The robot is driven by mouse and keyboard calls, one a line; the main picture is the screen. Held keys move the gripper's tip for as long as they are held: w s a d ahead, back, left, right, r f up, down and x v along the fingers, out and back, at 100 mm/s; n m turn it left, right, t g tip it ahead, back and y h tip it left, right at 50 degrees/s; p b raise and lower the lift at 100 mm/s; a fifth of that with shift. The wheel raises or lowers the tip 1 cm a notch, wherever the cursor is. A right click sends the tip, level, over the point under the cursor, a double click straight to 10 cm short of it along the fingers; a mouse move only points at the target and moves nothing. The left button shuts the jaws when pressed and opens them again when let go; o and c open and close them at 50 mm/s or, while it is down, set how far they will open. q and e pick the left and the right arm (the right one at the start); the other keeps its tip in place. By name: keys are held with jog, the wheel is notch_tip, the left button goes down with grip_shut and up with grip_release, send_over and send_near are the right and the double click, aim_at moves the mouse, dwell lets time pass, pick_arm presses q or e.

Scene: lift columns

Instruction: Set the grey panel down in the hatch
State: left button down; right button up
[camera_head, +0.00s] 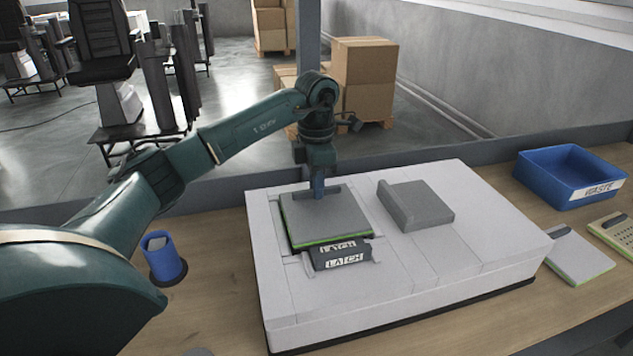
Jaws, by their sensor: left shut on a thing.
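The grey panel (328,220) is a flat square plate with a green lower edge. My left gripper (318,194) is shut on its far side, pointing down. The panel lies over the hatch area of the white housing (480,225) and hides most of the opening. I cannot tell whether it rests in the hatch or hovers just above it. A dark latch (343,262) with two "LATCH" labels shows at the panel's near edge. My right gripper is not in view.
A grey block (415,206) with a raised ridge sits on the housing, right of the panel. A blue "WASTE" bin (570,174), a green-edged plate (581,258) and a perforated plate (618,232) are at the right. A blue cup (164,260) stands left of the housing.

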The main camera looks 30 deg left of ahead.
pick_arm(q)
jog(key=shift+f, duration=0.4)
dwell(0.8)
jog(key=c, duration=1.4)
grip_release()
jog(key=shift+o, duration=0.2)
jog(key=shift+r+p, duration=0.3)
jog(key=shift+r, duration=0.2)
jog(key=shift+r+p, duration=2.25)
jog(key=shift+r, duration=0.8)
